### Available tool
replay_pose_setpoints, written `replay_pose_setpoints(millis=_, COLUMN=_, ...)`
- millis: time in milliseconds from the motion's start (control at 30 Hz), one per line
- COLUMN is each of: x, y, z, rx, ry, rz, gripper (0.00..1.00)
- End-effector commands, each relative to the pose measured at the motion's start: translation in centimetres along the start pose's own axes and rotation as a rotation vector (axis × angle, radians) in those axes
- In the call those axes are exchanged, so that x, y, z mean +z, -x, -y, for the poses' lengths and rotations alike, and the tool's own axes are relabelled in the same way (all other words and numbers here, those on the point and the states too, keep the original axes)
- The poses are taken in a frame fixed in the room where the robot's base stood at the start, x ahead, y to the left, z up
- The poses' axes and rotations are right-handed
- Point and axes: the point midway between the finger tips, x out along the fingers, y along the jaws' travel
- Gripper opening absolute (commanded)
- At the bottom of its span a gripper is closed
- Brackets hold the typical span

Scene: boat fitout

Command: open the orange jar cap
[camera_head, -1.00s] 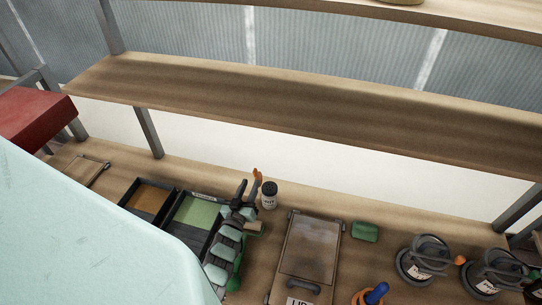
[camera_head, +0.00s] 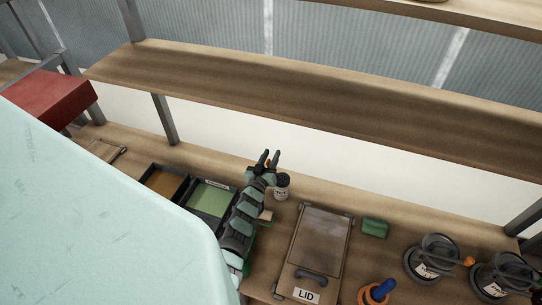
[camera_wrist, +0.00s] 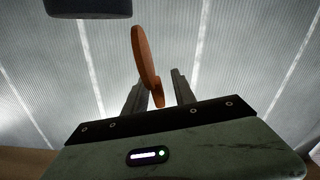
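The fingers are apart, with a gap visible on each side of that end. I cannot tell for sure that the orange piece is the jar cap. In the head view my fingers mostly hide it.
A dark rounded object (camera_wrist: 88,8) is at the wrist view's top left. A brown lidded box (camera_head: 321,240) and green block (camera_head: 375,227) lie to the right. Open trays (camera_head: 211,197) lie to the left. A wooden shelf (camera_head: 300,95) runs above the bench.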

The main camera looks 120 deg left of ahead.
Motion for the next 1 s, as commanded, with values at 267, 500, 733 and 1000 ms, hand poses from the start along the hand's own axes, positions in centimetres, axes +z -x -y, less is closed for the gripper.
replay_pose_setpoints(millis=267, x=0.05, y=-0.04, z=-0.02, rx=0.001, ry=0.000, rz=0.000, gripper=0.31)
replay_pose_setpoints(millis=500, x=0.04, y=-0.03, z=-0.03, rx=0.001, ry=0.000, rz=0.000, gripper=0.11)
replay_pose_setpoints(millis=733, x=0.04, y=-0.03, z=-0.04, rx=0.001, ry=0.000, rz=0.000, gripper=0.00)
replay_pose_setpoints(millis=1000, x=0.03, y=-0.03, z=-0.04, rx=0.001, ry=0.000, rz=0.000, gripper=0.00)
